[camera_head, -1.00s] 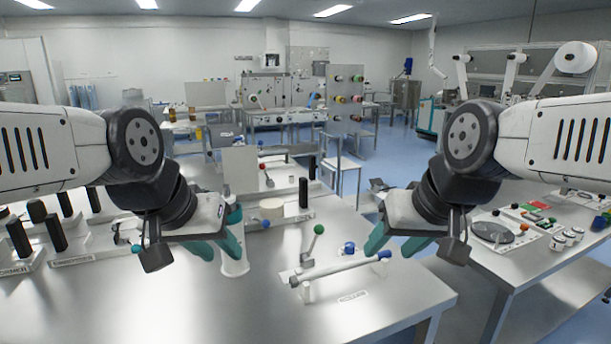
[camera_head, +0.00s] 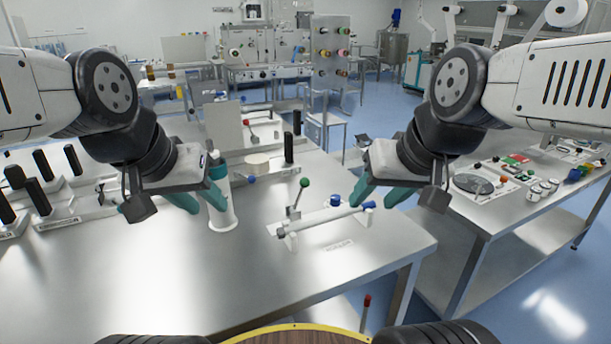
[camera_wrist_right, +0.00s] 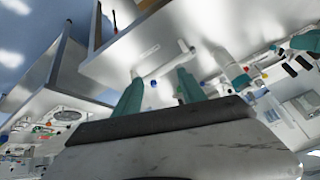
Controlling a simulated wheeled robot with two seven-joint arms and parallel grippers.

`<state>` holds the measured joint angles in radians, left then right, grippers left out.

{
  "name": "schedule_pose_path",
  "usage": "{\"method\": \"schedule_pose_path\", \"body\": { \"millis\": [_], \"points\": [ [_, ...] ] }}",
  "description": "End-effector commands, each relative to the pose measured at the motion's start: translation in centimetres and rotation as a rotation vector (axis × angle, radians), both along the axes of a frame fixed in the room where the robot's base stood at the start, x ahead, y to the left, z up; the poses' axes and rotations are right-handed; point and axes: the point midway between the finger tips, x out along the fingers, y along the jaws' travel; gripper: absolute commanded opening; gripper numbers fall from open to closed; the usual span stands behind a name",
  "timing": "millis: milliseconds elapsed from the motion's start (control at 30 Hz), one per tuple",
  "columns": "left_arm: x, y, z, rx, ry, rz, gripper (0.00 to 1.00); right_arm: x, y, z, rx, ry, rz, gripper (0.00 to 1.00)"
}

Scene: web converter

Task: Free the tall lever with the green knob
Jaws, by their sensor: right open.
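The tall lever has a thin metal shaft (camera_head: 297,200) and a round green knob (camera_head: 304,182). It stands tilted slightly right on a light base plate on the table. A pale bar (camera_head: 325,216) with a blue end (camera_head: 369,205) lies across the plate in front of the lever's foot. A blue knob (camera_head: 336,200) is behind the bar. My right gripper (camera_head: 369,204) is open above the bar's blue end, to the right of the lever; its fingers (camera_wrist_right: 160,88) show apart in the right wrist view.
A white cylinder (camera_head: 222,212) stands by my left gripper. A black upright handle (camera_head: 289,149) is behind the lever. Several black handles stand at the far left. Another table (camera_head: 480,225) with devices is on the right, across a gap. The front of the table is clear.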

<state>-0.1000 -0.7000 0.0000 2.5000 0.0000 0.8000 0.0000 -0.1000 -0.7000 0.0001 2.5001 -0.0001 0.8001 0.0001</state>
Motion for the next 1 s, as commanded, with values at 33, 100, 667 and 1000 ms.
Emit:
{"method": "schedule_pose_path", "body": {
  "millis": [33, 100, 667, 1000],
  "points": [
    [0.0, 0.0, 0.0, 0.000, 0.000, 0.000, 0.36, 0.1, 0.0, 0.0, -0.001, 0.001, 0.000, 0.36],
    [0.0, 0.0, 0.0, 0.000, 0.000, 0.000, 0.36, 0.4, 0.0, 0.1, -0.009, 0.006, 0.002, 0.23],
    [0.0, 0.0, 0.0, 0.000, 0.000, 0.000, 0.36, 13.7, 0.6, -1.8, -0.100, 0.180, 0.180, 0.00],
    [0.0, 0.0, 0.0, 0.000, 0.000, 0.000, 0.36, 23.1, -0.3, -5.8, 0.066, 0.206, 0.322, 0.00]
  ]
}}
